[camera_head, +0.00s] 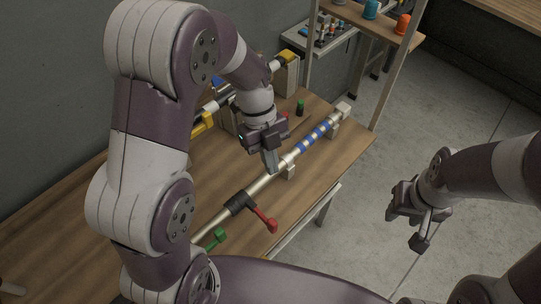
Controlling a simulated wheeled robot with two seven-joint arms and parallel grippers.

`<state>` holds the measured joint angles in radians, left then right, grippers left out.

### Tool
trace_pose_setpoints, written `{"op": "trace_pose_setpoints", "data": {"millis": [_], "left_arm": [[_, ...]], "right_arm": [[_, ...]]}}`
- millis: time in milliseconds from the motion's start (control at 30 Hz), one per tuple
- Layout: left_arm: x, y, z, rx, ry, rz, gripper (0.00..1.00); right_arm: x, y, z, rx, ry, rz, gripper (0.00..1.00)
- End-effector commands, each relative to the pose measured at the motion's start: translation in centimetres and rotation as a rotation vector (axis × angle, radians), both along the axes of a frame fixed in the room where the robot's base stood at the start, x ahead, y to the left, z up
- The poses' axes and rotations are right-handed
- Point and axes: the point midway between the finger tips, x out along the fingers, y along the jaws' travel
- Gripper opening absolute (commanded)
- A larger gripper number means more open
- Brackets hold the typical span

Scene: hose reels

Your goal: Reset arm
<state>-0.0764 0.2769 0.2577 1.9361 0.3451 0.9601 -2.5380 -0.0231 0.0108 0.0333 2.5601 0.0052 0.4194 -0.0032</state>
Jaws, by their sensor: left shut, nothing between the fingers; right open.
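My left gripper (270,160) points down over the wooden table, close to a pale rod. It is shut and empty. My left arm crosses the left half of the head view and hides part of the table. My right gripper (420,227) hangs over the grey floor, to the right of the table and clear of it. It is open, with nothing visible in it. The pale rod (262,184) lies lengthwise over the table on small supports, with blue bands (314,136) toward its far end and a dark clamp with a red handle (266,220) nearer me.
The wooden table (300,205) runs diagonally. A green handle (215,238) shows near my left arm. A small green-topped bottle (300,107) stands behind the rod. A shelf (385,27) holds orange and blue items at the top. The floor (400,140) right of the table is free.

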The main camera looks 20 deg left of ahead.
Motion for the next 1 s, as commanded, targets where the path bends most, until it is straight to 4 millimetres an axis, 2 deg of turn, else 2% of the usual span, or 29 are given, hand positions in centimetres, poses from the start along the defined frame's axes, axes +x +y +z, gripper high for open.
{"op": "trace_pose_setpoints", "data": {"millis": [367,467,567,767,800,900,1000], "left_arm": [[0.0,0.0,0.0,0.001,0.001,0.005,0.0],[0.2,0.0,-0.1,0.035,0.022,0.117,0.0],[0.5,0.6,-0.7,0.143,0.068,0.436,0.0],[-1.1,3.4,-2.2,0.394,0.139,1.377,0.0],[-1.6,4.0,-2.3,0.416,0.143,1.561,0.0],[-2.8,5.3,-2.3,0.424,0.151,1.961,0.0],[-4.2,6.3,-2.2,0.384,0.157,2.24,0.0]], "right_arm": [[0.0,0.0,0.0,0.0,0.0,0.0,0.43],[0.0,0.0,0.0,0.0,0.0,0.0,0.43],[0.0,0.0,0.0,0.0,0.0,0.0,0.43],[0.0,0.0,-0.4,0.0,0.0,0.0,0.43],[0.0,0.0,-0.6,0.0,0.0,0.0,0.43],[0.0,0.0,-0.9,0.0,0.0,0.0,0.43],[0.0,0.0,-1.4,0.0,0.0,0.0,0.43]]}}
